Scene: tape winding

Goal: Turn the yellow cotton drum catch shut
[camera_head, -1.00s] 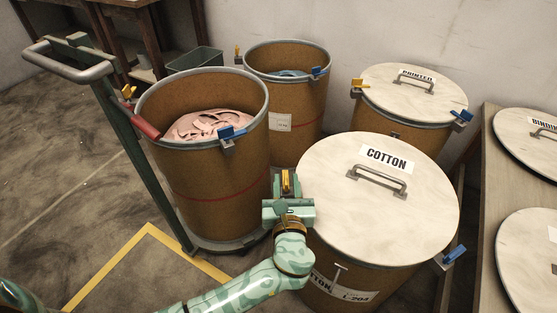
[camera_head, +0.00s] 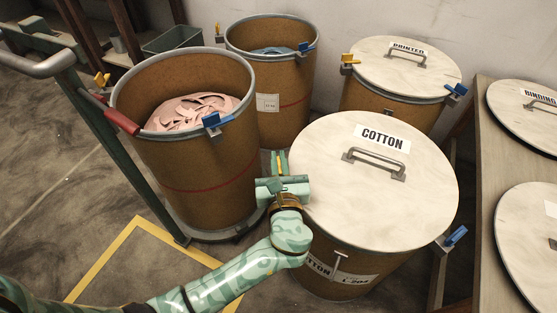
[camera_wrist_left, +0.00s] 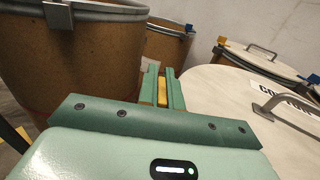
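The cotton drum (camera_head: 375,180) stands closed under a pale lid marked COTTON, with a metal handle. Its yellow catch (camera_head: 279,163) is at the left side of the rim, and its blue catch (camera_head: 455,236) is at the right. My left gripper (camera_head: 279,160) is at the yellow catch, with one finger on each side of it. In the left wrist view the yellow catch (camera_wrist_left: 163,94) fills the gap between the green fingers, which look shut on it. The fingers and palm hide the catch's base. My right gripper is out of view.
An open drum with pink scraps (camera_head: 188,112) stands on a trolley just left of my gripper. Another open drum (camera_head: 290,105) and the PRINTED drum (camera_head: 400,65) stand behind. A table (camera_head: 490,150) with further lids is at the right. The floor at front left is clear.

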